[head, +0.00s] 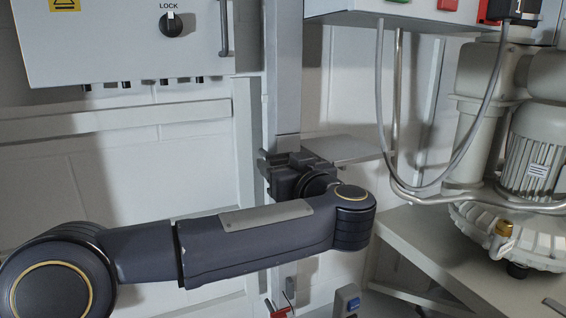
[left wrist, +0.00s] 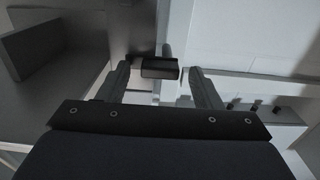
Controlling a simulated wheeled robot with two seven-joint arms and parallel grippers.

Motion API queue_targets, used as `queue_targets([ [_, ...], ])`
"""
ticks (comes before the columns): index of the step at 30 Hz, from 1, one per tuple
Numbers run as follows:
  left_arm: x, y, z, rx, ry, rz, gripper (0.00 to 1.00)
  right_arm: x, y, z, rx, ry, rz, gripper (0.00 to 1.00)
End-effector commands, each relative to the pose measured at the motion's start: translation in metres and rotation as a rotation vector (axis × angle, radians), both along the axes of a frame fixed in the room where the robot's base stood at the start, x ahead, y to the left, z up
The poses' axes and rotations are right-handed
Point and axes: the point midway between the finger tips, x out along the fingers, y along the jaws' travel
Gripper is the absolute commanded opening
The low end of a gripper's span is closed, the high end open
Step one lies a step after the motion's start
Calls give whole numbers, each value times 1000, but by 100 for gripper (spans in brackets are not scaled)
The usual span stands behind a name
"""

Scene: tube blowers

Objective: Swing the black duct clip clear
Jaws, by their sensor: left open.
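The black duct clip (left wrist: 160,68) shows in the left wrist view as a small dark block between my left fingertips, with gaps on both sides. It appears not to be gripped. In the head view I cannot make the clip out clearly; my gripper and the post hide that spot. My left gripper (head: 272,160) is open at the vertical grey post (head: 283,70). Its two grey fingers spread to either side of the clip in the wrist view. My right gripper is in neither view.
A grey cabinet (head: 110,45) with a LOCK knob hangs at upper left. A control box (head: 400,14) with hanging grey cables is at upper right. A pale blower machine (head: 527,150) stands on a bench (head: 430,245) at right. A small grey shelf plate (head: 345,149) sits behind my wrist.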

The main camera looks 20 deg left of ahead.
Motion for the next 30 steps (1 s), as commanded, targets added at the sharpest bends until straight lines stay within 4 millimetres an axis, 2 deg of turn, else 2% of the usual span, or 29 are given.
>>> queue_targets([
  [3, 0, 0, 0, 0, 0, 0, 59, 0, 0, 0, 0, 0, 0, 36],
  [13, 0, 0, 0, 0, 0, 0, 16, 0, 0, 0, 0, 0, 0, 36],
  [23, 0, 0, 0, -29, -32, 0, 14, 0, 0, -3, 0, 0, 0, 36],
  [30, -1, 0, 0, -123, -138, -1, 14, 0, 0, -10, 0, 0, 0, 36],
])
